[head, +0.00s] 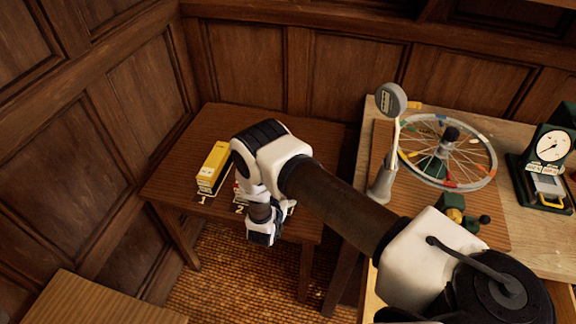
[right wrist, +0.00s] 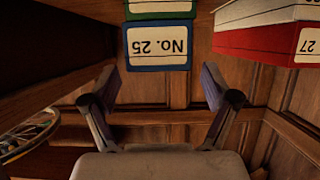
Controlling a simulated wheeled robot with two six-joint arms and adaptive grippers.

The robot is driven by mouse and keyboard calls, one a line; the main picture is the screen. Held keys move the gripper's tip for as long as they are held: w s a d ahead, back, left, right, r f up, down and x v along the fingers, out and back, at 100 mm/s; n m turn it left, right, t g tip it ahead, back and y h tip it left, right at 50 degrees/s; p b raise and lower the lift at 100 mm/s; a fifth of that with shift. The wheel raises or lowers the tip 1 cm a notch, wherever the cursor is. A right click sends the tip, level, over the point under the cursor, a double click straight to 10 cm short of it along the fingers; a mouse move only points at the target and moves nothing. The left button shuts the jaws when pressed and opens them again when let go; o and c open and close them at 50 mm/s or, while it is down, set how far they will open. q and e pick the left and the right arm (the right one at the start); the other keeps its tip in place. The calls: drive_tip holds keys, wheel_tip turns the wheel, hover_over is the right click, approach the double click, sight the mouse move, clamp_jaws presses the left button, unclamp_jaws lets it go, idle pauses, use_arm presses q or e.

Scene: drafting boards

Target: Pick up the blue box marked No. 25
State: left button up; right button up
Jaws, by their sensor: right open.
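The blue box marked No. 25 (right wrist: 158,50) shows in the right wrist view at top centre, its label upside down in the picture. My right gripper (right wrist: 161,88) is open and empty, with one finger on each side below the box in the picture. The box lies ahead of the fingertips, and I see no contact. In the head view my right gripper (head: 263,232) hangs at the front of the small table, and I cannot make out the blue box there; my arm covers much of that area. My left gripper is not in view.
A green box (right wrist: 160,8) adjoins the blue one in the right wrist view. A red box marked 27 (right wrist: 262,42) is to the right. A yellow box (head: 214,165) stands on the small table (head: 170,180). A spoked wheel (head: 480,160) lies on the right bench.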

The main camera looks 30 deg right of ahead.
drive_tip(key=shift+r+b+x, duration=0.2)
drive_tip(key=shift+b+x, duration=0.65)
drive_tip(key=shift+x, duration=0.25)
drive_tip(key=b+x, duration=0.1)
drive_tip(key=x, duration=0.3)
drive_tip(key=shift+w+d+f+b, duration=0.15)
drive_tip(key=shift+w+d+b, duration=0.1)
drive_tip(key=shift+d+b, duration=0.1)
drive_tip(key=shift+a+r, duration=0.2)
drive_tip(key=shift+r, duration=0.05)
drive_tip(key=shift+s+r, duration=0.1)
drive_tip(key=shift+s, duration=0.05)
drive_tip(key=c, duration=0.4)
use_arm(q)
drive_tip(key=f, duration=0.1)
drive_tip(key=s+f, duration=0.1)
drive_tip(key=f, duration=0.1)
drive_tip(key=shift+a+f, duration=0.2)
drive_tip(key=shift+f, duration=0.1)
use_arm(e)
drive_tip(key=c, duration=1)
